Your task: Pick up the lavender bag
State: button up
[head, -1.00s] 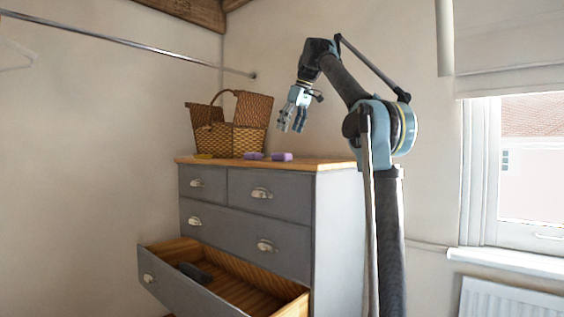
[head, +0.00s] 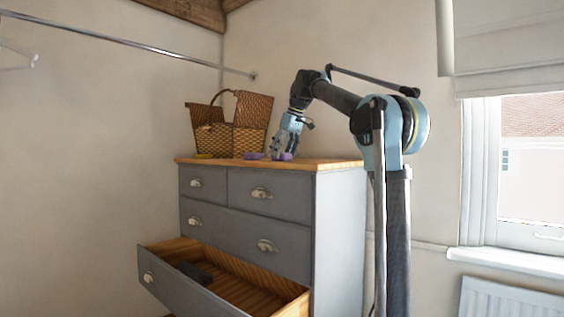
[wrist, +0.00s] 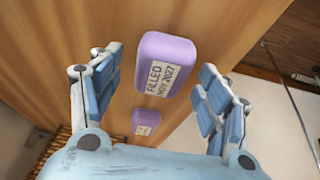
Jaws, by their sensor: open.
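Two lavender bags, small purple blocks, lie on the wooden dresser top (head: 335,164). The right bag (head: 287,156) is at my gripper (head: 281,150); the left bag (head: 252,156) lies beside it, towards the basket. In the wrist view, a large purple bag (wrist: 168,55) with a white label reading "FILLED NOV 2027" sits between the open fingers of my gripper (wrist: 158,64). A gap shows on each side of it. A smaller-looking purple bag (wrist: 145,121), also labelled, lies lower in that view. My gripper is low over the dresser top, empty.
A wicker basket (head: 250,120) with a handle stands at the back left of the dresser top. A small yellow thing (head: 204,156) lies before it. A rail (head: 130,43) runs along the left wall.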

jog(key=shift+a+f, duration=0.1)
jog(key=shift+f, duration=0.1)
jog(key=c, duration=1)
jog(key=shift+o, duration=0.2)
notch_tip(320, 180, up, 9)
jog(key=shift+w+r, duration=0.1)
jog(key=shift+r, duration=0.4)
